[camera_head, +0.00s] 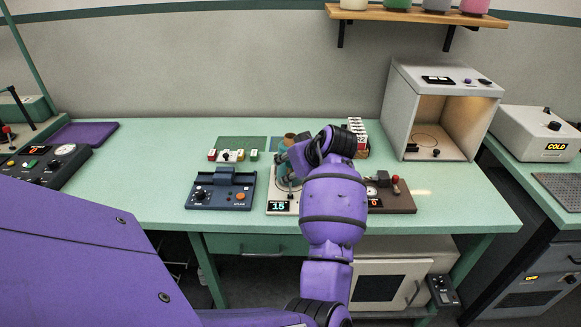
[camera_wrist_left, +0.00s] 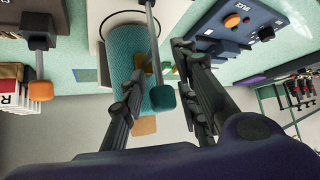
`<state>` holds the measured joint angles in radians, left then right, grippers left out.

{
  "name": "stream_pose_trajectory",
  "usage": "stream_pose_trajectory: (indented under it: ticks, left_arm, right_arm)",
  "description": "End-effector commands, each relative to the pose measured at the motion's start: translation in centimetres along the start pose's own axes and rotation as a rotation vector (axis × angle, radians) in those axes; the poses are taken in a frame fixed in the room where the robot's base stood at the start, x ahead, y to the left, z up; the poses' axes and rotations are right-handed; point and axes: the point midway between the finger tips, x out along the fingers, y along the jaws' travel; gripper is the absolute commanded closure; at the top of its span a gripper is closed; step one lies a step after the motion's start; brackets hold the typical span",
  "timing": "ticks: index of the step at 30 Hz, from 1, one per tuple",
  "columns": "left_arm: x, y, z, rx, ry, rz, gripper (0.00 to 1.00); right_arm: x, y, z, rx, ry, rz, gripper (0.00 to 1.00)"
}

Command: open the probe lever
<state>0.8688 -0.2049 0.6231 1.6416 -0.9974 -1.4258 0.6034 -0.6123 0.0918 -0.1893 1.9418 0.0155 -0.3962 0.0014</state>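A thin grey lever (camera_wrist_left: 155,45) with a teal knob (camera_wrist_left: 162,98) stands in front of a teal cylinder (camera_wrist_left: 125,55) in the left wrist view; I take it to be the probe lever. My left gripper (camera_wrist_left: 158,66) is open, its two dark fingers either side of the lever. I see a gap to the right finger; contact on the left side is unclear. In the head view, my left wrist covers most of this instrument, leaving its display reading 15 (camera_head: 279,206) and some teal visible. My right gripper is not in view.
A blue instrument (camera_head: 221,188) stands left of the display. A brown one (camera_head: 400,203) with a red-knobbed lever (camera_head: 396,181) stands close on the right.

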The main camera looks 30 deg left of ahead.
Motion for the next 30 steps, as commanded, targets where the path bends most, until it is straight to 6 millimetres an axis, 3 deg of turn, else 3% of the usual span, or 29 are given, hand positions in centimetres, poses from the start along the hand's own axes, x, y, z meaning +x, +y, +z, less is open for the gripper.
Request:
stream_pose_trajectory:
  ticks: [4,11,30]
  left_arm:
    - [-0.01,-0.01,-0.02,0.000,0.000,0.000,0.71]
    - [-0.03,-0.02,-0.03,0.000,0.000,0.000,1.00]
    - [0.08,0.19,-0.04,-0.001,0.005,0.001,1.00]
  right_arm:
    - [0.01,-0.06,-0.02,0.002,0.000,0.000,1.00]
    - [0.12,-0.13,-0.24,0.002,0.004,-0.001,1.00]
    - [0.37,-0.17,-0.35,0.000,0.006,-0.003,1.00]
